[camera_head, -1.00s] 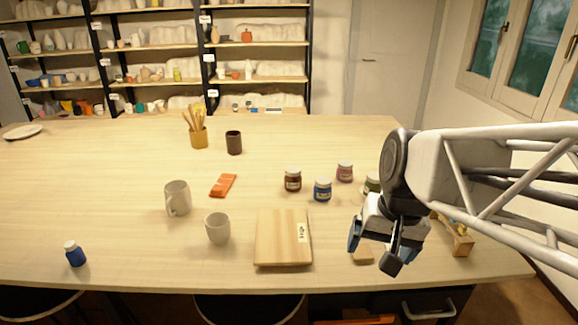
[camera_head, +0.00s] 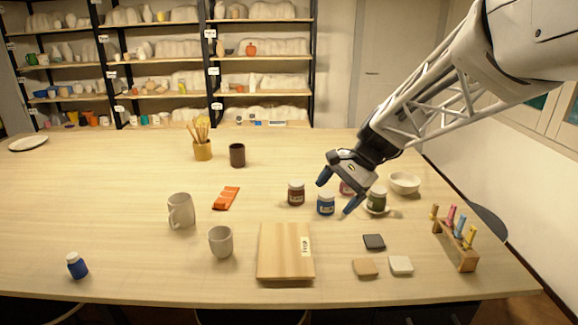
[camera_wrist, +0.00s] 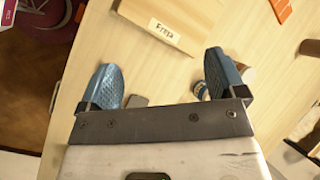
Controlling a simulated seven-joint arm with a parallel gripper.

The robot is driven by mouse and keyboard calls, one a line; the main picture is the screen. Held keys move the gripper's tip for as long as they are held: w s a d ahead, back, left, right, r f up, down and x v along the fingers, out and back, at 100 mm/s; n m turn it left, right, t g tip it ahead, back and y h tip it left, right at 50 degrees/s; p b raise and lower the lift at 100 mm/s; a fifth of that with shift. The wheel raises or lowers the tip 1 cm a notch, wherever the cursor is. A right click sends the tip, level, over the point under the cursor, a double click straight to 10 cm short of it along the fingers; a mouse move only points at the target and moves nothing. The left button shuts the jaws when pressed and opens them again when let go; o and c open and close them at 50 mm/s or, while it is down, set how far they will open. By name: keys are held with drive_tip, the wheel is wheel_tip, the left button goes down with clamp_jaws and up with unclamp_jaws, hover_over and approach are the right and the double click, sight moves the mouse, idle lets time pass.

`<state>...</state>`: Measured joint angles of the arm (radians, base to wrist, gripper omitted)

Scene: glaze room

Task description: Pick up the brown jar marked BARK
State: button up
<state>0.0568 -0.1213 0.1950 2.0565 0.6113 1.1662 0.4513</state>
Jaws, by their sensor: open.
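A dark brown jar (camera_head: 296,193) with a light lid stands upright on the table, just left of the blue jar (camera_head: 326,203). Its label is too small to read. My gripper (camera_head: 338,190) is open and empty, in the air above the jars and right of the brown one. In the wrist view, my fingers (camera_wrist: 160,78) are spread wide. A brownish jar (camera_wrist: 246,74) shows partly behind the right finger there; I cannot read it. The blue jar (camera_wrist: 202,91) is also partly hidden by that finger.
A pinkish jar (camera_head: 346,188) is partly hidden behind my gripper. A green jar (camera_head: 377,200) stands on a small dish to the right, near a white bowl (camera_head: 404,182). A wooden board (camera_head: 284,252) and several tiles (camera_head: 374,241) lie in front. The table's left side has free room.

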drive_tip(key=w+a+f+m+y, duration=0.1)
drive_tip(key=w+f+m+y, duration=0.15)
drive_tip(key=w, duration=0.55)
drive_tip(key=w+f+m+y, duration=0.1)
drive_tip(key=w+f+m, duration=0.15)
drive_tip(key=w, duration=0.55)
drive_tip(key=m+y, duration=0.4)
approach(299, 183)
drive_tip(key=a, duration=0.1)
drive_tip(key=a+f, duration=0.1)
drive_tip(key=a, duration=0.1)
drive_tip(key=shift+s+t, duration=0.2)
drive_tip(key=shift+t, duration=0.1)
drive_tip(key=shift+h, duration=0.25)
drive_tip(key=shift+x, duration=1.3)
drive_tip(key=shift+a, duration=0.1)
drive_tip(key=shift+x, duration=2.55)
drive_tip(key=shift+w, duration=0.15)
drive_tip(key=c, duration=1.2)
